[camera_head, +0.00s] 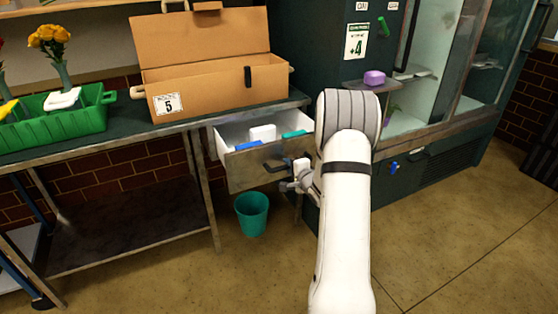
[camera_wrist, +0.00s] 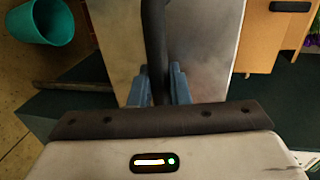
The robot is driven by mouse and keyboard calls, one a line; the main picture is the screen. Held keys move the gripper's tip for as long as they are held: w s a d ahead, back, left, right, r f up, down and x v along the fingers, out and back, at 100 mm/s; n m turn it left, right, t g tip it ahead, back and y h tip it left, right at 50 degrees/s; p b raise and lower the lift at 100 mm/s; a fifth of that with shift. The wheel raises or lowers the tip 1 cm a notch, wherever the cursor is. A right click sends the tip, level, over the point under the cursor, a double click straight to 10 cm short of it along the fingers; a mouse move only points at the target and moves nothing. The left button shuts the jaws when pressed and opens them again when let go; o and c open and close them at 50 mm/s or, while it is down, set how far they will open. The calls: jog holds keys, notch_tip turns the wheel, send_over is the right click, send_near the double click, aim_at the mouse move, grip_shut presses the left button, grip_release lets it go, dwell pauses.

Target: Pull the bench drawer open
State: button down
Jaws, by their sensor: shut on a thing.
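The bench drawer (camera_head: 244,174) stands pulled out from under the bench top, and its inside shows. It holds a blue thing (camera_head: 248,145), a white thing (camera_head: 263,133) and a teal thing (camera_head: 294,134). My gripper (camera_head: 287,177) is at the drawer's front, shut on the dark bar handle (camera_wrist: 153,40). In the wrist view the handle runs between the two blue-grey fingers, with the pale drawer front (camera_wrist: 205,45) behind it. In the head view my arm hides part of the area to the right of the drawer.
A cardboard box (camera_head: 215,80) marked 5 and a green crate (camera_head: 60,125) stand on the bench top (camera_head: 150,133). A teal bin (camera_head: 252,213) stands on the floor below the drawer. A glass-doored cooler (camera_head: 440,70) is at the right. The floor in front is clear.

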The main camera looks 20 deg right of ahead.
jog(key=f+v, duration=0.1)
jog(key=v, duration=0.6)
jog(key=shift+s+d+f+p, duration=0.15)
jog(key=shift+s+f+p, duration=0.15)
jog(key=shift+s+p, duration=0.1)
jog(key=c, duration=1.4)
grip_release()
jog(key=shift+c, duration=0.2)
jog(key=p+v, duration=0.1)
jog(key=v, duration=0.6)
jog(key=shift+s, duration=0.35)
jog(key=shift+r, duration=0.2)
